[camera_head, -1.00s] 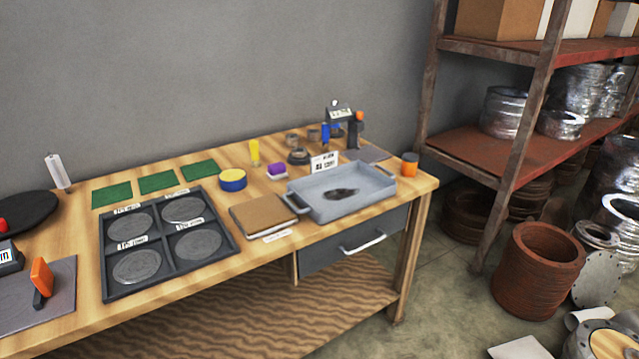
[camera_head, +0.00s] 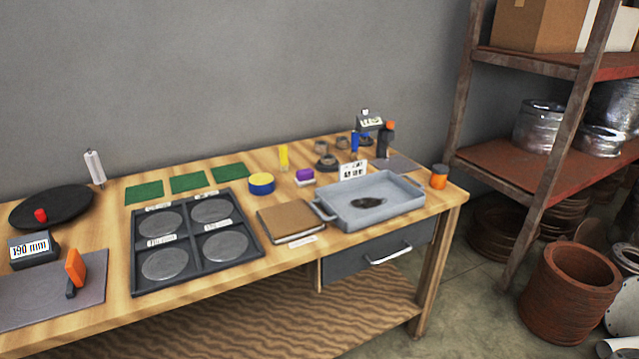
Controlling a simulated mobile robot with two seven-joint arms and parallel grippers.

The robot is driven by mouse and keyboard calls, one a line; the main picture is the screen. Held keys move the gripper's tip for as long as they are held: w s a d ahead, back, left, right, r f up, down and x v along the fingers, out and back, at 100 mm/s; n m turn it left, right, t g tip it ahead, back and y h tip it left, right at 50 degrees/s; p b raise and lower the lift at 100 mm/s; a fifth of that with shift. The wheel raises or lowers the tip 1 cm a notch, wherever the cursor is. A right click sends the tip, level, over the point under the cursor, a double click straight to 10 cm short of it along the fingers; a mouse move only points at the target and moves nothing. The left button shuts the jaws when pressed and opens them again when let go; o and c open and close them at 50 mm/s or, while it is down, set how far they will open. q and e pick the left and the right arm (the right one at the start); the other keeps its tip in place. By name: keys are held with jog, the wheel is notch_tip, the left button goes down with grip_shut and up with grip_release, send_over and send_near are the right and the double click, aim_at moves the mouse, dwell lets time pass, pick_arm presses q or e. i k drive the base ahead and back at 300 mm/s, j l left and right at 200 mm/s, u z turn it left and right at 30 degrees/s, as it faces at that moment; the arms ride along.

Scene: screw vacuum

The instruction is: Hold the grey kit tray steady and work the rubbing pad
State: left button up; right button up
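A light grey tray (camera_head: 336,217) with raised walls and end handles stands on the right part of the wooden workbench. A dark smudge or patch (camera_head: 369,202) lies on its floor. A small purple block on a pale base (camera_head: 304,175) sits just behind and left of the tray, apart from it; it may be the rubbing pad, but I cannot tell for certain.
A dark four-compartment tray (camera_head: 190,234) with grey discs stands left of a brown-topped flat block (camera_head: 291,222). Green squares (camera_head: 188,182), a blue-yellow tin (camera_head: 261,184) and an orange jar (camera_head: 439,177) are on the wooden bench (camera_head: 110,283). A rusty shelf (camera_head: 520,165) stands right.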

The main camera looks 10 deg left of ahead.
aim_at(305, 177)
jog(key=i+l+u, duration=0.15)
jog(key=u, duration=0.5)
jog(key=i+l+u, duration=0.2)
jog(key=l, duration=0.15)
jog(key=l+u, duration=0.2)
jog(key=l, duration=0.2)
jog(key=i+l+u, duration=0.1)
jog(key=l, duration=0.3)
jog(key=i+l+u, duration=0.1)
jog(key=l, duration=0.25)
